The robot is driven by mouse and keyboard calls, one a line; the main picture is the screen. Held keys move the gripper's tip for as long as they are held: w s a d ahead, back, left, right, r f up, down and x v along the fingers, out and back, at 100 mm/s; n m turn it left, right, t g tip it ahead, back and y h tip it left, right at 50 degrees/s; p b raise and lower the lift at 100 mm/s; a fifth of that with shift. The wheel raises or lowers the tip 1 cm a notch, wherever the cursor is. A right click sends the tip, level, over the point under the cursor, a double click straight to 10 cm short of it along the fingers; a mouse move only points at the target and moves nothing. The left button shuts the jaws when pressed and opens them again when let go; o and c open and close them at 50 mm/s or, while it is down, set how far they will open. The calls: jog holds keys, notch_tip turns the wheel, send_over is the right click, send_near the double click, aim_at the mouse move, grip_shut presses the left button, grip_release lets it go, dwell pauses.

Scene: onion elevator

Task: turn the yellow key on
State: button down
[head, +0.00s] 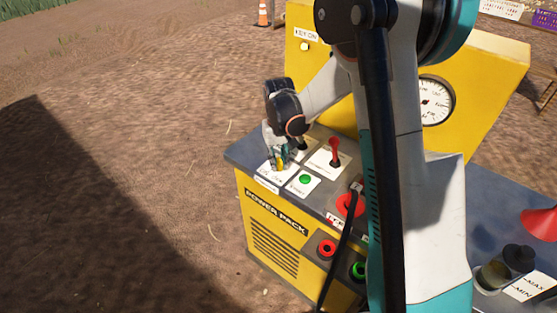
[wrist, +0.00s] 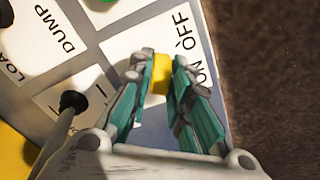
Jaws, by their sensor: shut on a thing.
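The yellow key (wrist: 161,74) shows in the wrist view between my gripper's two fingertips, on a white label plate marked ON and OFF. My gripper (wrist: 160,78) is shut on the key, with a teal finger on each side. In the head view my gripper (head: 279,158) points down at the left corner of the grey panel top (head: 240,151). The key is mostly hidden by my fingers there. I cannot tell from these views how far the key is turned.
A black-knobbed lever (wrist: 73,101) stands close to my gripper, beside the LOAD and DUMP label. A green button (head: 306,179), a red lever (head: 335,150) and a red knob (head: 350,205) are on the same panel. Open dirt ground lies to the left.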

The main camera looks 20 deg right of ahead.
aim_at(279, 160)
dwell(0.5)
jog(key=c, duration=1.6)
grip_release()
jog(key=shift+o, duration=0.2)
jog(key=shift+r, duration=0.1)
notch_tip(279, 160, up, 12)
